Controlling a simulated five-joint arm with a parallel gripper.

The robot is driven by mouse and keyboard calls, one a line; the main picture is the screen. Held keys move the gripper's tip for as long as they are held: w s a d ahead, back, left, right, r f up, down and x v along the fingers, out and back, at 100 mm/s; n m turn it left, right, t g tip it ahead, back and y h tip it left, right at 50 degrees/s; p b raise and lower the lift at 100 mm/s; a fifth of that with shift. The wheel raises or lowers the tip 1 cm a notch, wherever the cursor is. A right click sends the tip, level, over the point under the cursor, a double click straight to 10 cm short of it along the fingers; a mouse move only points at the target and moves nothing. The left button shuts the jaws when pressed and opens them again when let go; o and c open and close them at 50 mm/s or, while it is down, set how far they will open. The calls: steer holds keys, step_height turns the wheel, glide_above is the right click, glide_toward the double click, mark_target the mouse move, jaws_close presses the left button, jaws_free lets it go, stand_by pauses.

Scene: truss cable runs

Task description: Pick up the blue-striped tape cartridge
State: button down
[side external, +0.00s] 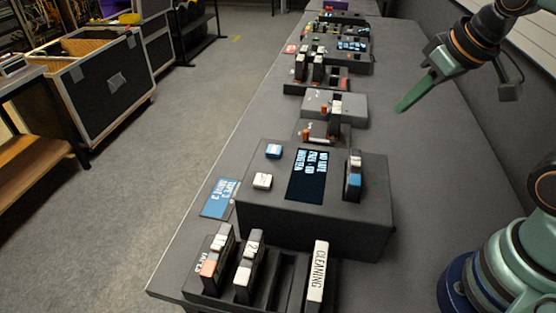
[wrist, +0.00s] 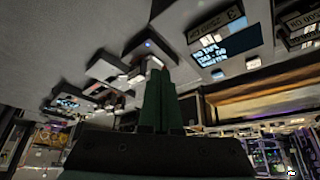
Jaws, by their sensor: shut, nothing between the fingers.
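The blue-striped tape cartridge (side external: 353,180) stands upright in the right part of the large dark box (side external: 330,225), with white and dark bands beside its blue one. My gripper (side external: 403,107) is in the air above the table, up and to the right of that cartridge and clear of it. Its long green fingers are shut with nothing between them. They also show pressed together in the wrist view (wrist: 162,80). I cannot make out the blue-striped cartridge in the wrist view.
A rack (side external: 275,270) in front holds an orange-striped cartridge (side external: 215,252), a white-striped one (side external: 247,265) and a CLEANING one (side external: 318,270). The box has a lit screen (side external: 307,175) and two buttons. More devices line the table behind. The table's right side is fairly clear.

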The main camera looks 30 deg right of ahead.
steer(key=c, duration=0.6)
jaws_free()
steer(key=n+g, duration=0.6)
steer(key=n, duration=2.1)
glide_above(356, 162)
step_height(356, 162, down, 12)
